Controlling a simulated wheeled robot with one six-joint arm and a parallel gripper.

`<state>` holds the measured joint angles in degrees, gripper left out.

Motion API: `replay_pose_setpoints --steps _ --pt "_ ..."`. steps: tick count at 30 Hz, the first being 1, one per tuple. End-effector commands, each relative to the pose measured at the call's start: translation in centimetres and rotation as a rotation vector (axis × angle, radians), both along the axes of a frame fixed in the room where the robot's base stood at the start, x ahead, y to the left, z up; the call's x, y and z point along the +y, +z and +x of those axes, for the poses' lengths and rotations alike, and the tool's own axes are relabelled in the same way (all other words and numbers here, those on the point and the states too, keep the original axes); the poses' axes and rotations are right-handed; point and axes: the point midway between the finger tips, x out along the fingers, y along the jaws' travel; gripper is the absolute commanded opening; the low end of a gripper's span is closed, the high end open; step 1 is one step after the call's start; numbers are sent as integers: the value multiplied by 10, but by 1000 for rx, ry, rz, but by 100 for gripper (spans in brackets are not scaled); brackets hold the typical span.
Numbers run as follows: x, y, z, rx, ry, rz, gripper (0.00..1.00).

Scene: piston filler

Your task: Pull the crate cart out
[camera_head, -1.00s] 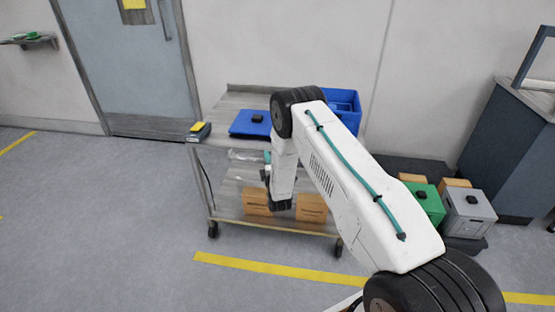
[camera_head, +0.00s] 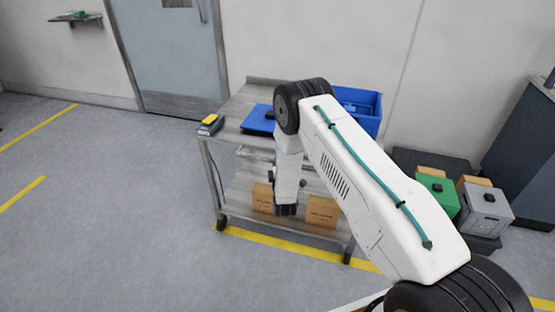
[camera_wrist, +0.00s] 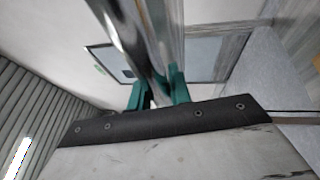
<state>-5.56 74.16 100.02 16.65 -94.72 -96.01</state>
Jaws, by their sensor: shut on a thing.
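The crate cart (camera_head: 232,110) is a grey two-shelf cart standing by the wall, with its front wheels at the yellow floor line. A blue crate (camera_head: 362,104) stands at the right of its top shelf, and a flat blue item (camera_head: 258,120) lies to the left. In the wrist view, my gripper (camera_wrist: 160,92) has its teal fingers closed around a shiny metal bar (camera_wrist: 150,45), apparently the cart's handle. In the head view my arm hides the fingers and the grip.
Two cardboard boxes (camera_head: 321,212) sit on the cart's lower shelf. A door (camera_head: 170,60) is behind left. The floor at left is clear.

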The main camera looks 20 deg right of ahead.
Motion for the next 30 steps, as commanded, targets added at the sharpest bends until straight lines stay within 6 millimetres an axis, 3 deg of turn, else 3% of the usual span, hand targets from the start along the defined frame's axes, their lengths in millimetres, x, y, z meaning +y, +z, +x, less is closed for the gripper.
replay_pose_setpoints --steps 8,9,11,22,30 --pt "0 0 -1 -1 -7 -1 0" --pt "1 0 -1 -1 -7 -1 25" --pt "2 0 -1 -1 -5 0 41" --pt "9 -2 -7 1 5 -1 41" --pt "17 -10 -49 3 6 -2 41"
